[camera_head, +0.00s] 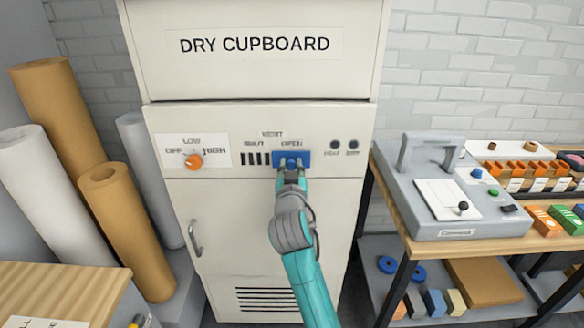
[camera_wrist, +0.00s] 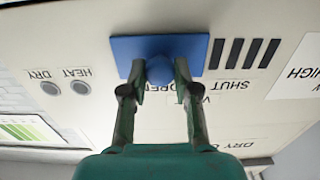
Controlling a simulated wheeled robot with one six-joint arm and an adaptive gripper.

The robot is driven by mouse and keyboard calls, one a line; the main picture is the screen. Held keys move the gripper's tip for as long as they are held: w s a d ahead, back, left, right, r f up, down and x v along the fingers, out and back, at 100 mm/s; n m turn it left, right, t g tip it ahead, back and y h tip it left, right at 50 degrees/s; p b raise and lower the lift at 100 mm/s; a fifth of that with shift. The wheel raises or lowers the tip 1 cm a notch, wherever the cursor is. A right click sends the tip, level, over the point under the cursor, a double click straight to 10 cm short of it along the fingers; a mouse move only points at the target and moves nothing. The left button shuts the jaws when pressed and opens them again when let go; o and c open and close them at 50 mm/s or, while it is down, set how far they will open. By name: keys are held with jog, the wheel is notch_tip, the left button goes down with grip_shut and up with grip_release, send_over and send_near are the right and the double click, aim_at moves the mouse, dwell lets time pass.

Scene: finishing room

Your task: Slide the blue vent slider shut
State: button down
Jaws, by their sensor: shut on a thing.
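The blue vent slider (camera_head: 279,157) is a flat plate with a round knob on the front of the dry cupboard (camera_head: 258,208). It sits at the right, under the OPEN label, with the dark vent slots (camera_head: 255,158) uncovered to its left. In the wrist view the slider (camera_wrist: 196,46) shows upside down, with the slots (camera_wrist: 245,53) beside it. My gripper (camera_head: 291,170) reaches up from below and is shut on the slider's knob (camera_wrist: 160,69). The fingers stand on both sides of the knob in the wrist view and hide part of the plate.
An orange dial (camera_head: 193,161) is left of the slots. Two round indicators, HEAT (camera_head: 335,145) and DRY (camera_head: 353,145), are on the right. A grey machine (camera_head: 460,205) stands on the right bench. Paper rolls (camera_head: 125,225) stand at left. The panel left of the slider looks clear.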

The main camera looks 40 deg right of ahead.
jog(key=w+a, duration=0.4)
jog(key=a, duration=0.1)
jog(key=w+a, duration=0.2)
jog(key=a, duration=0.1)
jog(key=shift+a, duration=0.15)
jog(key=c, duration=0.9)
grip_release()
jog(key=shift+a, duration=0.15)
jog(key=shift+s+a, duration=0.25)
jog(key=shift+s, duration=0.15)
jog(key=v, duration=1.1)
